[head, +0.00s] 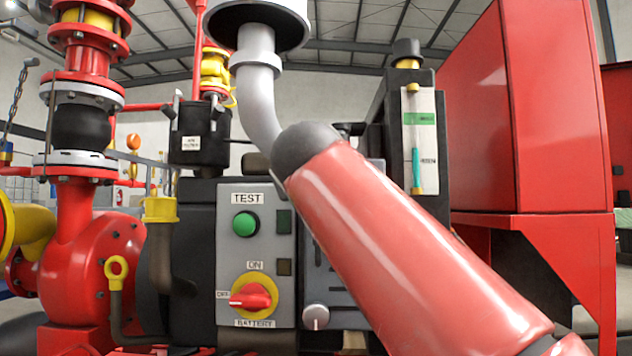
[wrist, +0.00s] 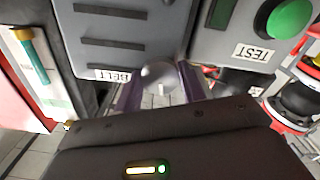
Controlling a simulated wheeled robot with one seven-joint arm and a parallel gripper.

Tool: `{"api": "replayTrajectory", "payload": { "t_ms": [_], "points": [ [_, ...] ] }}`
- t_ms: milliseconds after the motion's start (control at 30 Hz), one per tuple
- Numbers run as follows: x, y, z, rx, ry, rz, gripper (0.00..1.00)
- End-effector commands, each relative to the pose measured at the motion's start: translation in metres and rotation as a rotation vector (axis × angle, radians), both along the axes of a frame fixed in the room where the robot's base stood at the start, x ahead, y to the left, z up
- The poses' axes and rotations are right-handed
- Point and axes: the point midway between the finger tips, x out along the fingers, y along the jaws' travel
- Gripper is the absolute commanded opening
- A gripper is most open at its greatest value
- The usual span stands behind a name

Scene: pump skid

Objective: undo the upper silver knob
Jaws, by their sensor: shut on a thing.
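In the wrist view, which is turned over, the upper silver knob (wrist: 160,75) is a pale round knob at the edge of the grey louvred cover (wrist: 115,45), beside a label reading BELT. My gripper (wrist: 160,84) has one finger on each side of this knob and is shut on it. In the head view my red arm hides the upper knob and my gripper. A lower silver knob (head: 316,316) shows at the lower left of the same cover, clear of the arm.
Left of the cover stands a grey panel with a green TEST button (head: 246,224) and a red-yellow BATTERY switch (head: 251,299). A sight gauge (head: 418,140) is on the right, with a red cabinet (head: 535,110) beyond. Red pump piping (head: 82,215) fills the left.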

Motion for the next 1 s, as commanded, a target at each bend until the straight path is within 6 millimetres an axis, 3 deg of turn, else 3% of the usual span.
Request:
{"api": "replayTrajectory", "payload": {
  "t_ms": [333,900,933,1000],
  "points": [
    [0.0009,0.0003,-0.0025,0.146,0.0,-0.002,0.18],
    [0.0012,0.0004,-0.0025,0.173,0.0,-0.002,0.18],
    [0.0012,0.0004,-0.0025,0.173,0.0,-0.002,0.44],
    [0.001,0.0004,-0.0022,0.173,-0.001,-0.002,0.53]
  ]
}}
